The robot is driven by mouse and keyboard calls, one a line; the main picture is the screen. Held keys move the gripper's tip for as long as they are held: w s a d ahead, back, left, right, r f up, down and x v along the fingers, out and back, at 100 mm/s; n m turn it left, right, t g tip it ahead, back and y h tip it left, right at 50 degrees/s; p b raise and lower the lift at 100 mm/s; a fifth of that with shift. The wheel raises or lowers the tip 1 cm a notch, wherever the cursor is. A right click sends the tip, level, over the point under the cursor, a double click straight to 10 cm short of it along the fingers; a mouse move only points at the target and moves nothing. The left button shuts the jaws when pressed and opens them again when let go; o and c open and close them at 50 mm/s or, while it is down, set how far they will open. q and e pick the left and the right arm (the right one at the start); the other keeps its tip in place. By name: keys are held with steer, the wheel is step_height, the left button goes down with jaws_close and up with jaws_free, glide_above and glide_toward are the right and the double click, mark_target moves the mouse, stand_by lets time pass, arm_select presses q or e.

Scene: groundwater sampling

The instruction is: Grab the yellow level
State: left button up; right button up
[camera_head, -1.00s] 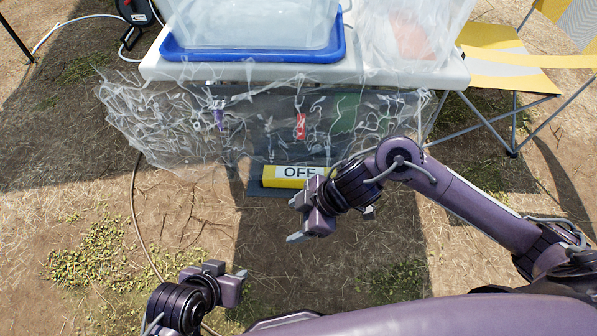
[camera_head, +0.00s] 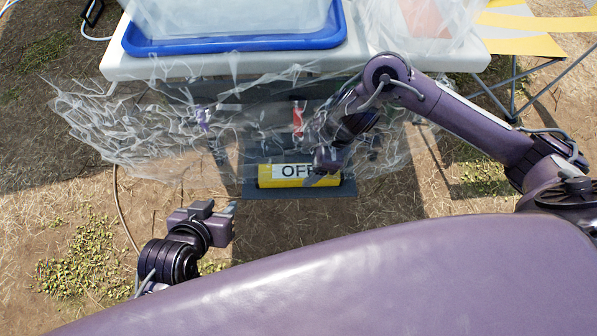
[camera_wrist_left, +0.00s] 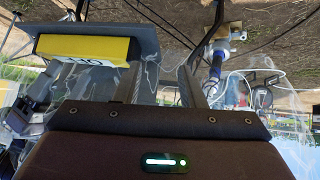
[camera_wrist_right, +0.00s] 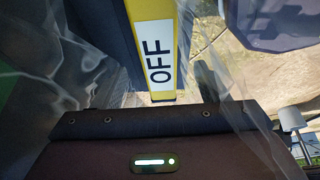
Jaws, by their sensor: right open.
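The yellow level is a yellow bar with a white "OFF" label (camera_head: 292,171), lying on a dark base plate (camera_head: 290,191) below the table edge. My right gripper (camera_head: 327,167) is open at the bar's right end, partly seen through clear plastic. In the right wrist view the yellow bar (camera_wrist_right: 152,45) runs ahead of the gripper; I cannot tell whether it touches the fingers. My left gripper (camera_head: 216,212) is open and empty, low and to the left of the bar. In the left wrist view the bar (camera_wrist_left: 85,49) shows beyond the left finger.
A crumpled clear plastic sheet (camera_head: 130,125) hangs from the white table (camera_head: 115,65) around the bar and my right gripper. A blue tray (camera_head: 230,44) with a clear bin stands on the table. A red item (camera_head: 298,118) hangs behind the sheet. Dry ground in front is open.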

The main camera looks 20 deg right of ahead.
mark_target(304, 170)
steer(key=shift+a+f, duration=0.1)
steer(key=shift+f, duration=0.2)
steer(key=shift+b+x, duration=0.7)
steer(key=shift+x, duration=0.4)
steer(key=x, duration=0.1)
steer(key=b+x, duration=0.1)
steer(key=shift+w+f, duration=0.1)
steer(key=shift+f, duration=0.35)
steer(key=c, duration=1.2)
arm_select(q)
steer(key=w+r+t+h, duration=0.2)
steer(key=w+r+t, duration=0.2)
steer(key=r, duration=0.6)
steer(key=w+r+t+h, duration=0.2)
steer(key=r+t, duration=0.5)
steer(key=r, duration=0.4)
steer(key=shift+w+d, duration=0.45)
steer(key=shift+w, duration=0.45)
arm_select(e)
steer(key=shift+r, duration=0.1)
